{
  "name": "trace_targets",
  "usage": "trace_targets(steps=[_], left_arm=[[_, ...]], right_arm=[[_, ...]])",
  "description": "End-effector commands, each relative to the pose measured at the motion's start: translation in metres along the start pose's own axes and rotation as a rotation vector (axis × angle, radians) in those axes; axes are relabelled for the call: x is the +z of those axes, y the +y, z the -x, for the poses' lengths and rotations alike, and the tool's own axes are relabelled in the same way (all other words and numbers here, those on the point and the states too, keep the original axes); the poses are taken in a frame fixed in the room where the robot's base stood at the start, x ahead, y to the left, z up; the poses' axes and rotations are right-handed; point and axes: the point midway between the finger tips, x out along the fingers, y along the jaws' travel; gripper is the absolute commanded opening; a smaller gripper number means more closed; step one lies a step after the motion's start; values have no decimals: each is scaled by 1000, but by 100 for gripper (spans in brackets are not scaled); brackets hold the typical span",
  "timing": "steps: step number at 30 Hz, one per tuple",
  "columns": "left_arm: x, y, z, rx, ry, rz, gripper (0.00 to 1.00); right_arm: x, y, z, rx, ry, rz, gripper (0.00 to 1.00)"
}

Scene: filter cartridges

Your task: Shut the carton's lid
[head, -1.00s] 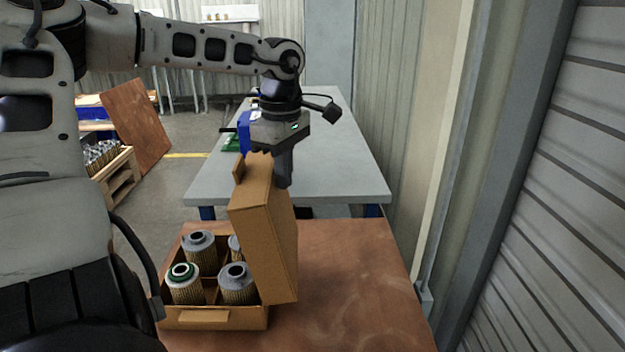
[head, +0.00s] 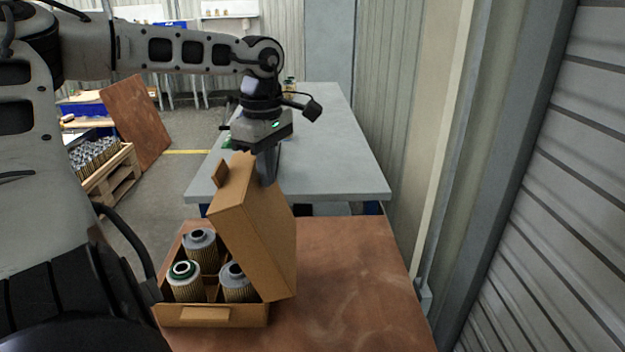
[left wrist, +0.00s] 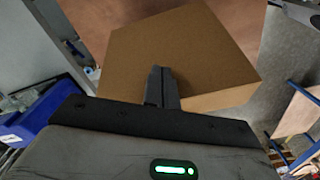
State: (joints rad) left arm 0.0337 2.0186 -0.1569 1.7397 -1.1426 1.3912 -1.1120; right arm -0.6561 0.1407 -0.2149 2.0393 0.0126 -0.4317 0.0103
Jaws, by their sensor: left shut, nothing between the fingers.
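The open cardboard carton (head: 190,315) sits on the brown table, with several filter cartridges (head: 185,280) standing in its compartments. One cartridge has a green ring on top; the others that show have grey tops. The carton's lid (head: 262,235) is hinged on the right side and stands tilted to the left over the carton, hiding part of the inside. My left gripper (head: 267,172) is shut and empty, at the lid's upper right, against or close to its outer face. In the left wrist view the shut fingers (left wrist: 162,88) lie over the lid's brown face (left wrist: 180,50). My right gripper is not in view.
The brown tabletop (head: 350,280) is clear to the right of the carton. A grey table (head: 335,150) stands behind. A wooden crate of cartridges (head: 105,170) and a leaning brown board (head: 135,120) are at the left. A shutter wall (head: 540,220) runs along the right.

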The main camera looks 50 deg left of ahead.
Motion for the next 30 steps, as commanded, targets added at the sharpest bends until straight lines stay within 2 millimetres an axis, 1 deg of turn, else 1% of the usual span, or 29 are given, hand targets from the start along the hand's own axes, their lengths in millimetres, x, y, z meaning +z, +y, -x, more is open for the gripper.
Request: trace_targets(steps=[5, 10, 13, 14, 19, 24, 26, 30], left_arm=[[0, 0, 0, 0, 0, 0, 0], [-8, -4, 0, 2, -1, 1, 0], [-7, -4, 3, 0, 1, 0, 0], [-7, -4, 6, 0, 1, 0, 0], [-3, -1, 34, 1, 0, 0, 0], [2, 1, 58, 0, 1, 0, 0], [3, 3, 60, 2, 2, 1, 0], [6, 4, 81, 1, 3, 2, 0]], right_arm=[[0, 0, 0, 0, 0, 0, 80], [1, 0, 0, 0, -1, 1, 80], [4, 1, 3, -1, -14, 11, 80], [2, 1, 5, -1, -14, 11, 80], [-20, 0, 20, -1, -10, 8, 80], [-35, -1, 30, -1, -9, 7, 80], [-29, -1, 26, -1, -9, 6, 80], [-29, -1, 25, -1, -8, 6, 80]])
